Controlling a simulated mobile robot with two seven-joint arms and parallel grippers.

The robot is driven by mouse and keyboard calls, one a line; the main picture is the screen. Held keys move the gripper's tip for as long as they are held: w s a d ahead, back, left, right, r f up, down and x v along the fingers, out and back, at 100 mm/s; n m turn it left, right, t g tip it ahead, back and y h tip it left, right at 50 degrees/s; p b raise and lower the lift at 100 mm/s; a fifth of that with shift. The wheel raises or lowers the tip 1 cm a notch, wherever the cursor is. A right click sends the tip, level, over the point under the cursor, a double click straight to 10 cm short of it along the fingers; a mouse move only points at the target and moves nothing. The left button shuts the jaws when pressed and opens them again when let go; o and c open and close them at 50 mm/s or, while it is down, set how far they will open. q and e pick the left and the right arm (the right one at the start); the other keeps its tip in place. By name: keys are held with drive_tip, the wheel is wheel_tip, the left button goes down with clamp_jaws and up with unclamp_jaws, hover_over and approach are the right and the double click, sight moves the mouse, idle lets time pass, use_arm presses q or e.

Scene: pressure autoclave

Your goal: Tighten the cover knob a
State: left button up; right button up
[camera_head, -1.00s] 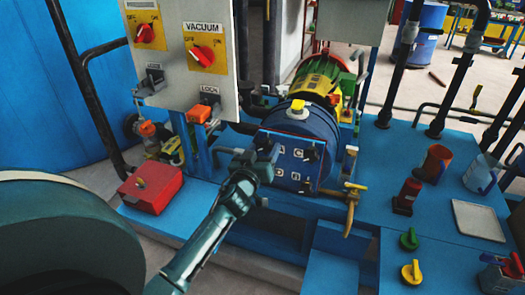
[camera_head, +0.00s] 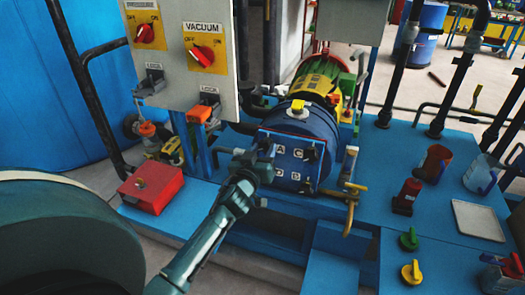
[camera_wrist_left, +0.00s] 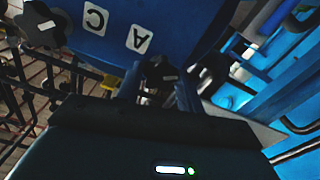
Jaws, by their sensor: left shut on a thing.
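The blue square cover (camera_head: 293,166) closes the front of the round blue chamber (camera_head: 305,122). It carries white letter labels, with A and C readable along the top. Cover knob a is a dark knob at the cover's upper left, beside label A (camera_head: 281,149). My left gripper (camera_head: 264,157) reaches it from the lower left and is shut on it, largely hiding it in the head view. In the left wrist view, knob a (camera_wrist_left: 158,72) sits between the fingers, next to label A (camera_wrist_left: 139,38). Another dark star knob (camera_wrist_left: 40,22) shows beside label C. My right gripper is not in view.
A panel with red switches (camera_head: 202,54) stands left of the chamber. A red box (camera_head: 151,187) sits below it. A brass-coloured valve handle (camera_head: 352,205) stands right of the cover. Cups, a tray (camera_head: 477,220) and coloured knobs occupy the blue deck at right.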

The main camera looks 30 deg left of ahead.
use_arm(q)
drive_tip(key=m, duration=0.6)
drive_tip(key=shift+p, duration=0.35)
drive_tip(key=m, duration=0.6)
drive_tip(key=shift+m, duration=0.3)
drive_tip(key=m, duration=0.6)
drive_tip(key=shift+p, duration=0.35)
drive_tip(key=m, duration=0.5)
drive_tip(key=shift+m, duration=0.4)
drive_tip(key=o, duration=1)
drive_tip(key=shift+s, duration=0.1)
